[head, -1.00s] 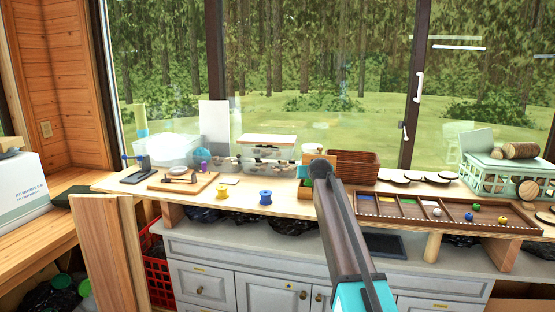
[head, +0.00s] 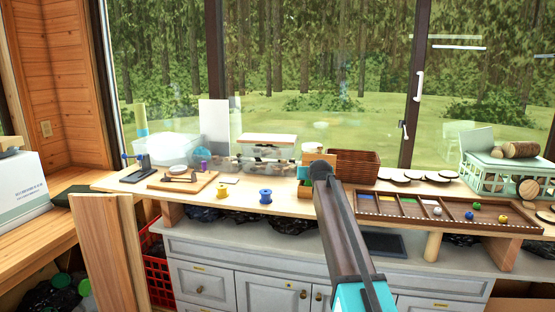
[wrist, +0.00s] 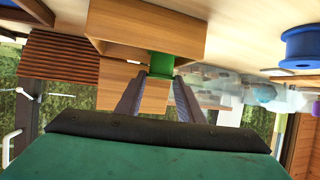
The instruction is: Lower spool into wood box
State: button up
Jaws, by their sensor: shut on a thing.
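A green spool (wrist: 161,64) is between the fingertips of my gripper (wrist: 160,77), which is shut on it. The wrist picture is upside down. The wood box (wrist: 150,30) shows there right at the spool, which overlaps the box's rim; I cannot tell how deep the spool sits. In the head view, the wood box (head: 305,190) stands on the bench just left of my arm's far end, and my arm hides the gripper and most of the spool.
A blue spool (head: 265,196) and a yellow spool (head: 222,191) stand on the bench left of the box. A compartment tray (head: 450,222) with several coloured balls lies to the right. Clear tubs (head: 265,153) stand behind.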

aim_at(310, 183)
jog(key=shift+f+b, duration=0.75)
jog(key=shift+f, duration=0.85)
dwell(1.6)
jog(key=o, duration=1.1)
jog(key=shift+a, duration=0.2)
jog(key=shift+s, duration=0.2)
jog(key=b+v, duration=0.2)
jog(key=v, duration=1.1)
jog(key=shift+s+d+r, duration=0.2)
jog(key=shift+s+d, duration=0.05)
jog(key=shift+d, duration=0.1)
